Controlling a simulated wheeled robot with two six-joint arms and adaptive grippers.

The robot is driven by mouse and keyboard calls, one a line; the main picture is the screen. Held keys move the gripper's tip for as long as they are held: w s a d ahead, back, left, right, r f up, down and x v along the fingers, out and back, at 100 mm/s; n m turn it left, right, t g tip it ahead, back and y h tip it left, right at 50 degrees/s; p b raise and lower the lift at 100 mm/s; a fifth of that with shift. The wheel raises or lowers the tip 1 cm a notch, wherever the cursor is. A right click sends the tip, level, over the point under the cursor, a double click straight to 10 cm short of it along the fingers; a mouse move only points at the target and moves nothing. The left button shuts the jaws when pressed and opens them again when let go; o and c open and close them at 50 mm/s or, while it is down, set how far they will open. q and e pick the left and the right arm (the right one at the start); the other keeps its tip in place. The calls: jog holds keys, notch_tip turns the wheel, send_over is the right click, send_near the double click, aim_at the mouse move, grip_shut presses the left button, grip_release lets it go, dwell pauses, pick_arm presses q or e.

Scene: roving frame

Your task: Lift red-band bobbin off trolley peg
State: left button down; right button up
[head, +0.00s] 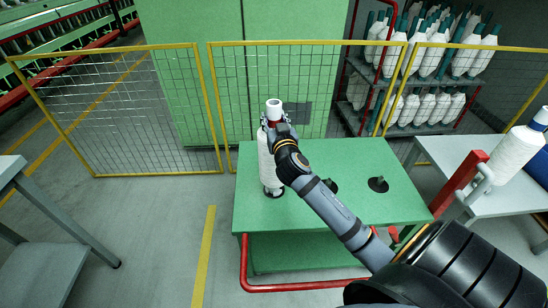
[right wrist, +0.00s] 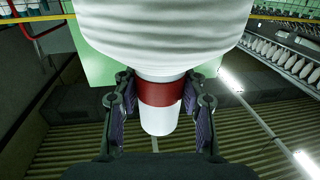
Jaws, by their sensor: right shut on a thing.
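The red-band bobbin (head: 266,160), wound with white yarn, stands upright at the left of the green trolley top (head: 300,214). Its bare white tube end is up, and its lower end is close over a dark peg base; I cannot tell whether there is a gap. My right gripper (head: 276,124) is shut on the tube near the top. In the right wrist view the red band (right wrist: 161,92) lies between the two fingers of the gripper (right wrist: 160,105), with the yarn body (right wrist: 165,30) beyond. My left gripper is not in view.
Two empty dark pegs (head: 378,184) (head: 330,185) are on the trolley to the right. A yellow mesh fence (head: 150,120) runs behind. A grey table (head: 462,160) at right holds another white bobbin (head: 515,155). A bobbin rack (head: 425,70) stands behind the fence.

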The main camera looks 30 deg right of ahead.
grip_shut()
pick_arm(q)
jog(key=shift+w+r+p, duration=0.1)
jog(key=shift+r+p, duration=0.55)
pick_arm(e)
notch_tip(320, 180, up, 10)
jog(key=shift+r, duration=0.15)
